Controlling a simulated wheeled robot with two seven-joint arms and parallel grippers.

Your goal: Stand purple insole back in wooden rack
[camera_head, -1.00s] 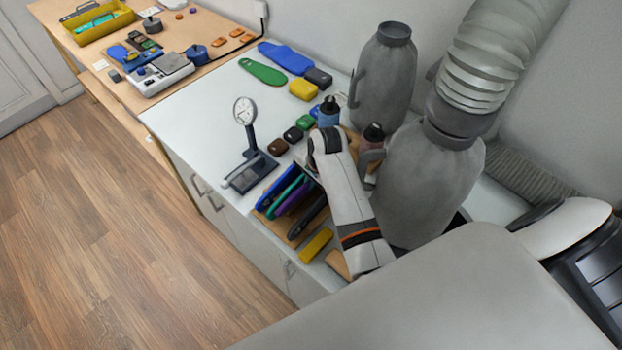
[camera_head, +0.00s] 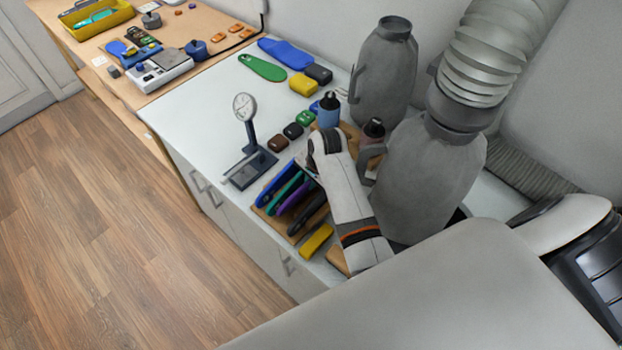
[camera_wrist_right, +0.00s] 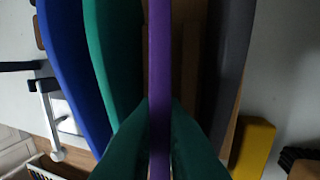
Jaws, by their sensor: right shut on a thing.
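The purple insole (camera_head: 296,199) stands on edge in the wooden rack (camera_head: 266,212), between a green insole (camera_head: 284,193) and a dark grey one (camera_head: 308,213). A blue insole (camera_head: 272,186) stands at the rack's left end. In the right wrist view the purple insole (camera_wrist_right: 160,70) runs upright through the middle, between the green (camera_wrist_right: 110,55) and grey (camera_wrist_right: 230,60) insoles. My right gripper (camera_wrist_right: 160,145) is shut on it. In the head view my right wrist hides the fingertips and the insole's far end. My left gripper is not in view.
Large grey vessels (camera_head: 430,180) crowd the right side of my right arm. Small coloured blocks (camera_head: 292,131) lie behind the rack.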

